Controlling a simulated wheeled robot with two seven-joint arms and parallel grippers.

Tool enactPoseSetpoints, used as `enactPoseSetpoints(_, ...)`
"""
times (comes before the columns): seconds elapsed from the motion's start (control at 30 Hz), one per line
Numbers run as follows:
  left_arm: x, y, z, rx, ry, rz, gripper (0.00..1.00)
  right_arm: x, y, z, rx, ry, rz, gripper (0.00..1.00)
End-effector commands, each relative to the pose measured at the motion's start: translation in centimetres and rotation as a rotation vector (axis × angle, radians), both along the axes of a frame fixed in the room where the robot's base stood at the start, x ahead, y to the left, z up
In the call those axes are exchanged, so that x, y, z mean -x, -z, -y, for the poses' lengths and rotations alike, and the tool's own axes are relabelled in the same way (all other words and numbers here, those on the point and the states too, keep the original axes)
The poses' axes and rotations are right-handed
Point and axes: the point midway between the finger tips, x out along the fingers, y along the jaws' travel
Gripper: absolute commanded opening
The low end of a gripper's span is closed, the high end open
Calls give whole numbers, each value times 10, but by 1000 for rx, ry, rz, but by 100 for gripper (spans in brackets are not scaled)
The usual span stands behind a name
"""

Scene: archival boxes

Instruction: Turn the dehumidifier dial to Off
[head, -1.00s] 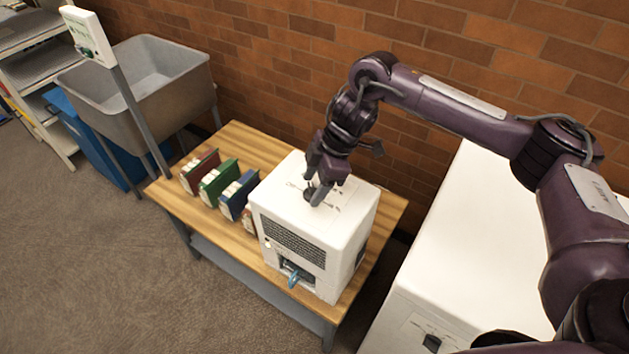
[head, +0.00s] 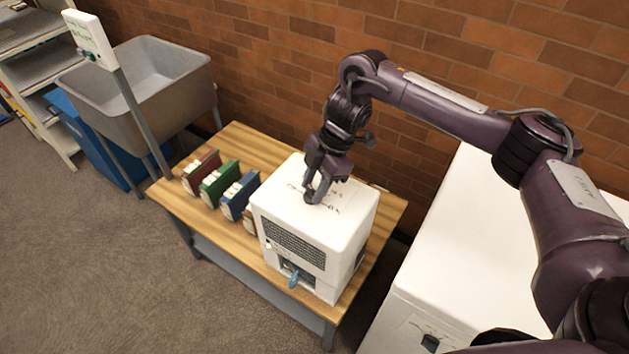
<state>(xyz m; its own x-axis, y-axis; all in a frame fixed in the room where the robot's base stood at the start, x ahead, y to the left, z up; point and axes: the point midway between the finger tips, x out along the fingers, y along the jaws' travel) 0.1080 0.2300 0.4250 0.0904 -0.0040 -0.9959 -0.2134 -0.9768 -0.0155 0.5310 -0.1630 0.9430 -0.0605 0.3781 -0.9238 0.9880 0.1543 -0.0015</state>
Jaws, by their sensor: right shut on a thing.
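The dehumidifier (head: 318,230) is a white box with a dark front grille, standing on a wooden table. Its dial (head: 310,197) is a small dark knob on the top face, with printed lettering around it, too small to read. My right gripper (head: 313,192) points down over the top face and is shut on the dial. The fingers cover most of the dial, so I cannot tell its setting. My left gripper is not in view.
Several upright books or boxes, red, green and blue, stand on the wooden table (head: 250,140) left of the dehumidifier. A white cabinet (head: 470,250) is at right. A grey sink (head: 140,85) and a sign on a post (head: 90,38) are at left. A brick wall stands behind.

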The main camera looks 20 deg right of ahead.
Motion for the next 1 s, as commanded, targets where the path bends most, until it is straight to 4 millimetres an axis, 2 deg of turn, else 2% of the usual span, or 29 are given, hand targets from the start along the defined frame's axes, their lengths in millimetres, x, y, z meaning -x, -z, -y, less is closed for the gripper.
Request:
enactPoseSetpoints(0.03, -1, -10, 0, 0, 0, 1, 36, -2, -7, -1, 0, -40, 1, 14)
enactPoseSetpoints(0.1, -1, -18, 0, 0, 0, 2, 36, -2, -7, -1, -1, -101, 1, 14)
enactPoseSetpoints(0.4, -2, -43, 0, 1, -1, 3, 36, -4, -6, -2, 0, -336, 3, 14)
enactPoseSetpoints(0.7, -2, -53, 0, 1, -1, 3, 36, -5, -4, -2, -1, -478, 6, 14)
enactPoseSetpoints(1.0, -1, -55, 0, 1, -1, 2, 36, -5, -3, -2, -2, -522, 6, 14)
